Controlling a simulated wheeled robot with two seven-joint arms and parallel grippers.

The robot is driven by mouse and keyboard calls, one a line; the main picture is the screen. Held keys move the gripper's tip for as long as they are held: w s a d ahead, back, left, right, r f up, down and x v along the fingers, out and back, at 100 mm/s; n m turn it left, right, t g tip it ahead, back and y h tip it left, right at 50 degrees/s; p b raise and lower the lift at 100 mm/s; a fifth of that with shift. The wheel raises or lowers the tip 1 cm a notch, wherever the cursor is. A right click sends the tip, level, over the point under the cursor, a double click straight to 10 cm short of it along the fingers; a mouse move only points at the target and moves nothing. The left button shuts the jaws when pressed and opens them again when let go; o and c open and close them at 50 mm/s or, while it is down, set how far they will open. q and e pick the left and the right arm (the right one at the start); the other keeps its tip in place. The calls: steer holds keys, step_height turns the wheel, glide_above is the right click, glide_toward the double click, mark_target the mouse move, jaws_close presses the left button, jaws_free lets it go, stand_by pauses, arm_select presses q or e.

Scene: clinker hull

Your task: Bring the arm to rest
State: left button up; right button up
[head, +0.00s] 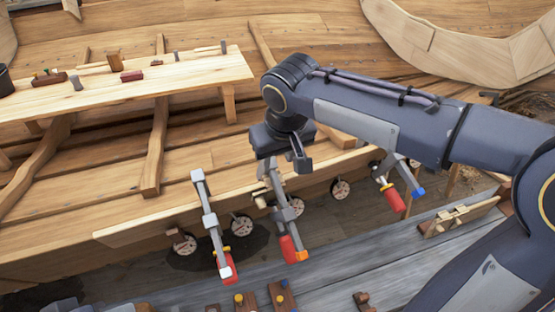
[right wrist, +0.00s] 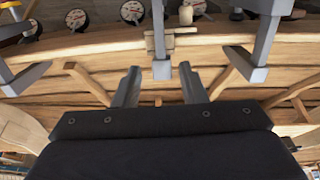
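My right arm reaches in from the right in the head view. Its gripper (head: 284,164) hangs pointing down above the plank edge of the hull (head: 155,215). In the right wrist view the two fingers of this gripper (right wrist: 159,76) stand apart with nothing gripped between them. A grey clamp (head: 280,200) with a red and orange handle stands just below and behind the gripper. Its grey end (right wrist: 162,69) appears between the fingers in the wrist view, seemingly beyond them; I cannot tell the exact gap. My left gripper is not in view.
Other clamps are on the plank edge to the left (head: 208,218) and right (head: 388,185). A wooden bench (head: 170,82) with small tools and blocks stands at the back left. A grey plank surface (head: 330,270) with small items runs along the front.

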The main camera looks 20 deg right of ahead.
stand_by(0.3)
steer(key=s+d+f+m+y, duration=0.1)
steer(key=s+d+f, duration=0.1)
steer(key=s, duration=0.5)
steer(key=s+d+f+m+t+y, duration=0.1)
steer(key=s+d+f, duration=0.2)
steer(key=s, duration=0.3)
steer(key=s+d+f+m+y, duration=0.1)
steer(key=s+d+f, duration=0.1)
steer(key=s, duration=0.5)
steer(key=shift+s+d+f+t+y, duration=0.2)
steer(key=shift+s+f+t+y, duration=0.15)
steer(key=shift+f, duration=0.5)
